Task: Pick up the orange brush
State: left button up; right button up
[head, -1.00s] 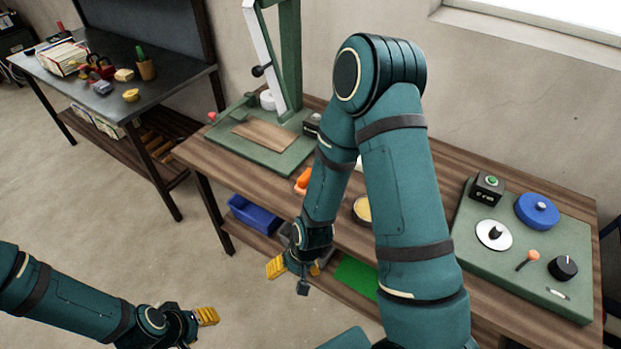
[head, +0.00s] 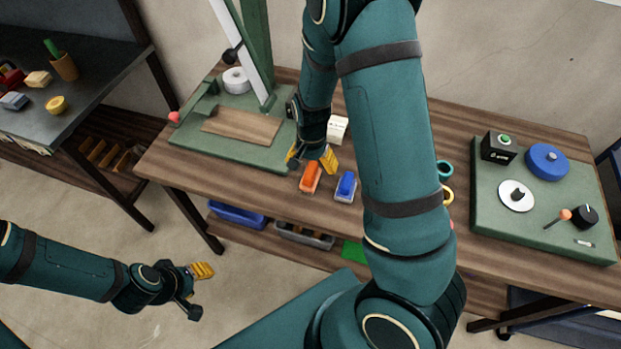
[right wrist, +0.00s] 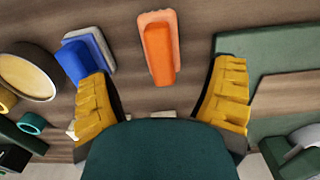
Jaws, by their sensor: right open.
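The orange brush (head: 311,177) lies on the wooden table near its front edge, just right of the green board. In the right wrist view the brush (right wrist: 159,48) lies ahead of the fingers, near the middle between them, with pale bristles along its edge. My right gripper (head: 312,158) is open and empty just behind the brush, above the table; its yellow fingers (right wrist: 168,100) are spread wide. My left gripper (head: 202,284) hangs over the floor at lower left, away from the table; its jaws are not clear.
A blue brush (head: 345,187) lies close to the right of the orange one; it also shows in the right wrist view (right wrist: 85,58). The green press board (head: 195,149) is at left. A green panel with knobs (head: 490,228) is at right. Bins stand on the lower shelf.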

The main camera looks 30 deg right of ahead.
aim_at(311, 177)
jog(key=shift+a+f+b, duration=0.15)
jog(key=shift+f+b, duration=0.6)
jog(key=shift+f, duration=2.35)
jog(key=shift+r, duration=0.1)
jog(key=c, duration=1.3)
